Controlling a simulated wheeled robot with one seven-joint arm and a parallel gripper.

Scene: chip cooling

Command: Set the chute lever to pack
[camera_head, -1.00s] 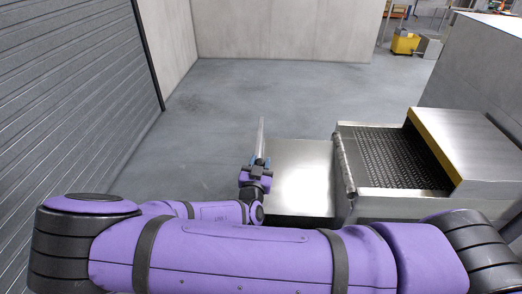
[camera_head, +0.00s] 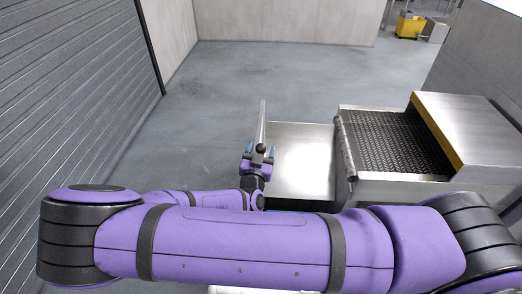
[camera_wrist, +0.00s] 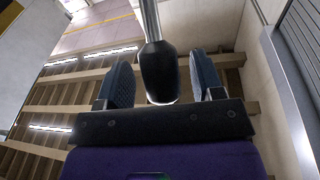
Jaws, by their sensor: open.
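The chute lever shows in the wrist view as a metal rod with a black grip (camera_wrist: 158,70) at its end. My gripper (camera_wrist: 164,82) is open, with one finger on each side of the black grip. Gaps show between the grip and both fingers, the right one narrower. In the head view my gripper (camera_head: 261,153) is beside the left edge of a shiny metal chute plate (camera_head: 303,160). The dark lever grip (camera_head: 261,148) sits between its fingertips. No pack marking is readable.
A conveyor with a dark mesh belt (camera_head: 390,140) and a steel cover (camera_head: 475,130) stands right of the plate. A ribbed shutter wall (camera_head: 75,90) is on the left. A yellow cart (camera_head: 409,26) is far back.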

